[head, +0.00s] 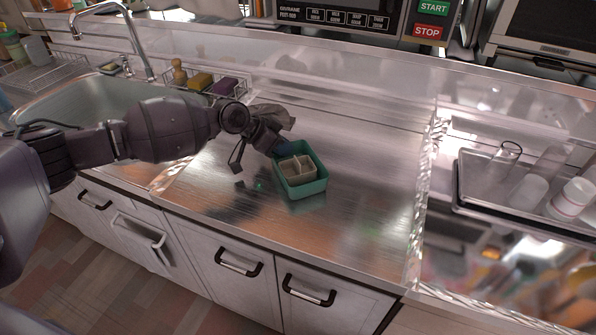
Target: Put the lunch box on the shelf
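The lunch box is an open teal box (312,186) with a beige divided insert (292,167) inside. It is at the middle of the steel counter, upright, with its teal reflection just below it. My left gripper (262,152) reaches in from the left to the box's upper left corner. Its tip overlaps that corner in the picture, and I cannot tell whether it holds the wall. The far left corner of the box is partly hidden by it. My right gripper is not in view. I cannot make out a clear shelf.
A sink (95,97) with a tall faucet (137,45) is at the left. A wire rack with sponges (200,82) stands behind my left arm. A dark tray (478,198) with cups and glasses is at the right. A machine with START and STOP buttons (428,31) is behind. The counter right of the box is clear.

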